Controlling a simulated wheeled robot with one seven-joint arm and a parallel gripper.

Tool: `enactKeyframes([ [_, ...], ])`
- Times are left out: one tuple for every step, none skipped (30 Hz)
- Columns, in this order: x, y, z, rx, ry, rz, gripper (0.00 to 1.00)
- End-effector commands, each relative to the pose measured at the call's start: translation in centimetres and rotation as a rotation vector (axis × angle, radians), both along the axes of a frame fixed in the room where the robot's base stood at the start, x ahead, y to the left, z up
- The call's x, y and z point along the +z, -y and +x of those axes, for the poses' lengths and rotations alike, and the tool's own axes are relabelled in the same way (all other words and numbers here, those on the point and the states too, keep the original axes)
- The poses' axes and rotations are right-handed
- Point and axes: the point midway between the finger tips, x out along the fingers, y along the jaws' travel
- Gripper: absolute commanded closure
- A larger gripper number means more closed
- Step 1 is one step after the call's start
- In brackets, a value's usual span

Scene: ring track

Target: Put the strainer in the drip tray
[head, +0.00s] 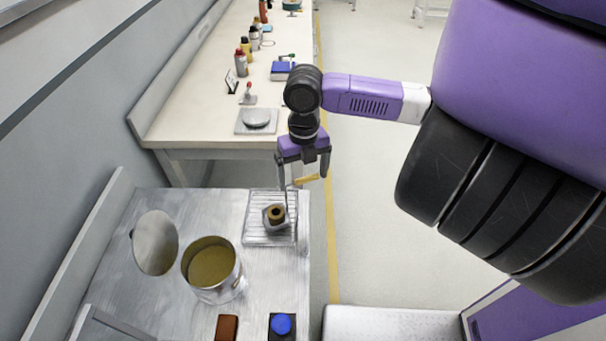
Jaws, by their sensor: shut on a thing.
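My gripper (304,174) hangs with its fingers down at the far right corner of the drip tray. It is shut on what looks like the strainer, of which a short tan handle-like bar (307,180) shows between the fingers. The rest of the strainer is too small or hidden to make out. The drip tray (253,236) is a grey tray with a wire rack on the metal table. A brown ring-shaped piece with a grey many-sided rim (275,214) appears on or just above the rack; I cannot tell whether it joins the held piece.
An open can (210,285) with yellowish contents and a round metal disc (156,243) stand left of the tray. A brown block (227,328) and a blue button (283,324) are at the near edge. A white bench (195,120) with bottles lies beyond.

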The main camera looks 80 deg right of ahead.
Motion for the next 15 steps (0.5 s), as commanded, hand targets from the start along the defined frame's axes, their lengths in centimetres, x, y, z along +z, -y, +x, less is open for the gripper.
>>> enactKeyframes([
  [-0.27, 0.04, 0.03, -0.001, 0.002, -0.001, 0.80],
  [-0.36, 0.05, 0.04, 0.000, 0.002, -0.001, 0.80],
  [-0.39, 0.07, 0.05, 0.000, 0.002, -0.002, 0.80],
  [-0.37, 0.07, 0.05, 0.001, 0.002, -0.002, 0.80],
  [-0.36, 0.07, 0.05, 0.001, 0.002, -0.002, 0.80],
  [-0.36, 0.07, 0.05, 0.001, 0.002, -0.002, 0.80],
  [-0.36, 0.05, 0.05, 0.001, 0.002, -0.002, 0.80],
  [-0.36, 0.05, 0.05, 0.001, 0.002, -0.002, 0.80],
  [-0.42, 0.05, 0.05, 0.001, 0.002, -0.002, 0.80],
  [-0.51, 0.05, 0.05, 0.001, 0.002, -0.002, 0.80],
  [-0.61, 0.05, 0.05, 0.001, 0.002, -0.002, 0.80],
  [-0.74, 0.05, 0.06, 0.001, 0.002, -0.002, 0.80],
  [-0.72, 0.04, 0.02, 0.001, 0.001, -0.002, 0.04],
  [-0.67, 0.03, 0.02, 0.001, 0.001, -0.002, 0.00],
  [-0.67, 0.02, 0.02, 0.001, 0.001, -0.002, 0.00],
])
